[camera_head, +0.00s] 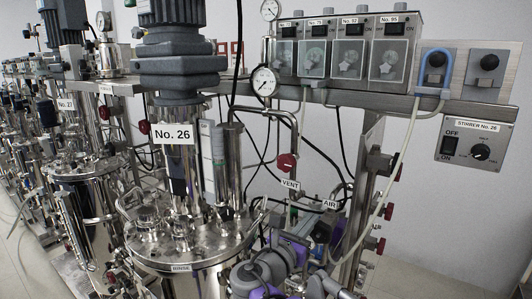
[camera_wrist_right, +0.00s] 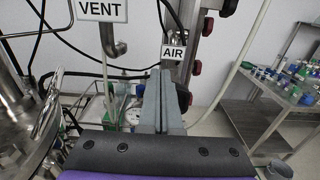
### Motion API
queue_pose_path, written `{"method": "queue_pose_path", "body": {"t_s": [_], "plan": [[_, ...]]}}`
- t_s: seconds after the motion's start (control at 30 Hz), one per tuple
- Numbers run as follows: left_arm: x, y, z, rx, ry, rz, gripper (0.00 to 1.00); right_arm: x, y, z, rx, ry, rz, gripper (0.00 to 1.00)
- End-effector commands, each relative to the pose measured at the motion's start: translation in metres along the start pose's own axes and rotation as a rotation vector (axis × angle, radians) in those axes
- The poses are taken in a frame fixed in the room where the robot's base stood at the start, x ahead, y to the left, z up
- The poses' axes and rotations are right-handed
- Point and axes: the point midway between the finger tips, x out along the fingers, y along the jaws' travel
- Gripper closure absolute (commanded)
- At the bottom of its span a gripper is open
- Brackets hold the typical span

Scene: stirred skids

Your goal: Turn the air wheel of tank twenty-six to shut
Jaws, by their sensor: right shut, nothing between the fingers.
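Tank No. 26 (camera_head: 185,245) stands in the middle of the head view, with its number plate (camera_head: 173,134) on the column. The AIR label (camera_head: 330,204) hangs to its right; it also shows in the wrist view (camera_wrist_right: 174,52). My right gripper (camera_head: 318,230) is just below that label in the head view. In the right wrist view its fingers (camera_wrist_right: 160,90) are shut and empty, pointing up at the pipe under the AIR label. A dark round edge (camera_wrist_right: 184,97) shows just right of the fingertips; I cannot tell if it is the air wheel. My left gripper is not in view.
The red VENT wheel (camera_head: 287,162) and VENT label (camera_head: 290,184) are up and left of the gripper. A steel post with several red knobs (camera_head: 388,211) stands to the right. Hoses hang close by. A bench (camera_wrist_right: 270,95) with bottles stands further right.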

Motion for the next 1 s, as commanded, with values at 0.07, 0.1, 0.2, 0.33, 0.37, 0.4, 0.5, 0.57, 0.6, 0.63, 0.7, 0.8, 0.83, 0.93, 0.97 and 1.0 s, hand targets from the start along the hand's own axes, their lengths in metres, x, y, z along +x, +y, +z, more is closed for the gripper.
{"method": "queue_pose_path", "body": {"t_s": [0.07,0.1,0.2,0.33,0.37,0.4,0.5,0.57,0.6,0.63,0.7,0.8,0.83,0.93,0.97,1.0], "plan": [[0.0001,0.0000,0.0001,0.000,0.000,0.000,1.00,-0.0001,0.0000,-0.0003,0.000,0.000,0.000,1.00],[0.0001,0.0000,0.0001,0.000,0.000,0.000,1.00,-0.0001,0.0000,-0.0003,0.000,0.000,0.000,1.00],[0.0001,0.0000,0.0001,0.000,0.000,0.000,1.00,-0.0002,0.0000,-0.0003,0.000,0.000,0.000,1.00],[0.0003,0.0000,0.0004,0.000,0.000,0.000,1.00,-0.0003,-0.0002,-0.0008,0.000,0.000,0.000,1.00],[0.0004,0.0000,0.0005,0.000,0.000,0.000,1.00,-0.0003,-0.0003,-0.0011,0.000,0.000,0.000,1.00],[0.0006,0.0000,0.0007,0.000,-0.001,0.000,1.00,-0.0003,-0.0005,-0.0015,0.000,0.000,0.000,1.00],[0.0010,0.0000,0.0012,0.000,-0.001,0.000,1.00,-0.0003,-0.0010,-0.0026,0.000,0.000,0.000,1.00],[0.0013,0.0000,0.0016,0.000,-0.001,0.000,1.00,-0.0004,-0.0014,-0.0033,0.000,0.000,0.000,1.00],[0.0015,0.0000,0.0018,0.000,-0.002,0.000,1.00,-0.0004,-0.0016,-0.0038,0.000,0.000,0.000,1.00],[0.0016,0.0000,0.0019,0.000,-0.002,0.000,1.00,-0.0004,-0.0017,-0.0041,0.000,0.000,0.000,1.00],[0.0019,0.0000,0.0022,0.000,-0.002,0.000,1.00,-0.0004,-0.0021,-0.0049,0.000,0.000,0.000,1.00],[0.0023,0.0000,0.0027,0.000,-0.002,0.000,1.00,-0.0004,-0.0026,-0.0060,0.000,0.000,0.000,1.00],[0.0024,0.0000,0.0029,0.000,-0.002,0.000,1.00,-0.0004,-0.0027,-0.0064,0.000,0.001,0.000,1.00],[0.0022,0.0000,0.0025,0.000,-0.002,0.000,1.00,-0.0004,-0.0027,-0.0061,0.001,0.001,0.000,1.00],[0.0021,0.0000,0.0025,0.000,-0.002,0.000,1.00,-0.0004,-0.0028,-0.0061,0.001,0.001,0.000,1.00],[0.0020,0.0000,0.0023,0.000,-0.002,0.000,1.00,-0.0004,-0.0029,-0.0060,0.001,0.001,0.000,1.00]]}}
